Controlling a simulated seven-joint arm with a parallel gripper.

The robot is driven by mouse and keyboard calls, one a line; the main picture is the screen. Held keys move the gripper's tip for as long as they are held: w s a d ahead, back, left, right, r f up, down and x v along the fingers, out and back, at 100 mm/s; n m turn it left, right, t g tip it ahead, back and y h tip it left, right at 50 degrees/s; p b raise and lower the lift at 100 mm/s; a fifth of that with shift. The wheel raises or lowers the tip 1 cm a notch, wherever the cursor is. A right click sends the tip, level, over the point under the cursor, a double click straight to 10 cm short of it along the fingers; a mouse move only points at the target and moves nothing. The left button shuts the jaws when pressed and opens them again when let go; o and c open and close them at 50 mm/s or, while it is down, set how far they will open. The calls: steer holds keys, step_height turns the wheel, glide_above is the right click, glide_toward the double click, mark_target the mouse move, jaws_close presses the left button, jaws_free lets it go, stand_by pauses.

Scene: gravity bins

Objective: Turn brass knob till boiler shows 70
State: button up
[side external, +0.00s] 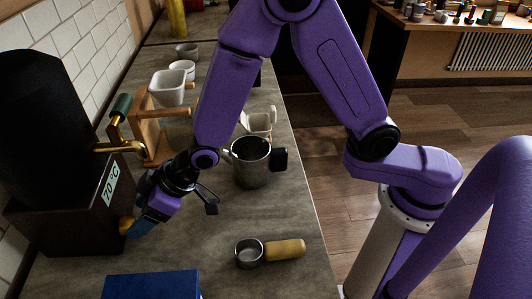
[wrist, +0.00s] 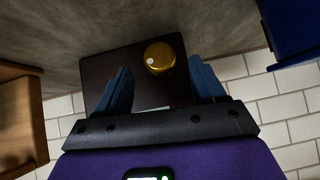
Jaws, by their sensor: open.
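The boiler (side external: 40,110) is a dark cylinder on a dark brown base at the left of the side view. The pale display (side external: 110,184) on its base reads 70°C. The brass knob (side external: 126,225) sticks out low on the base, partly hidden by my gripper (side external: 140,222). In the wrist view the knob (wrist: 159,57) is round and gold with a pale dot, in front of the dark boiler base (wrist: 110,60). My gripper (wrist: 159,70) is open, with one blue finger on each side of the knob, which looks nearer the right finger. No contact is visible.
A steel pitcher (side external: 252,168) stands right of my gripper, and a portafilter with a yellow handle (side external: 285,249) lies nearer the camera. A blue box (side external: 152,286) is at the bottom edge. A wooden stand (side external: 152,130) and white cups (side external: 168,88) stand behind.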

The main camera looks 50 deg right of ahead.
steer(key=v, duration=1.4)
steer(key=s+d+f+n+g+h, duration=0.1)
steer(key=s+d+g, duration=0.1)
steer(key=s+d, duration=0.2)
steer(key=s+d+n+g+h, duration=0.1)
steer(key=s+d, duration=0.4)
steer(key=d, duration=0.5)
steer(key=shift+d+f+g+h, duration=0.4)
steer(key=shift+g+h, duration=0.1)
steer(key=shift+h, duration=0.3)
steer(key=s+d+n+g+h, duration=0.1)
steer(key=s+d+n+h, duration=0.1)
steer(key=s+d, duration=0.7)
steer(key=shift+d+r+g+h, duration=0.4)
steer(key=shift+d+r, duration=0.05)
steer(key=shift+d, duration=0.2)
stand_by(2.8)
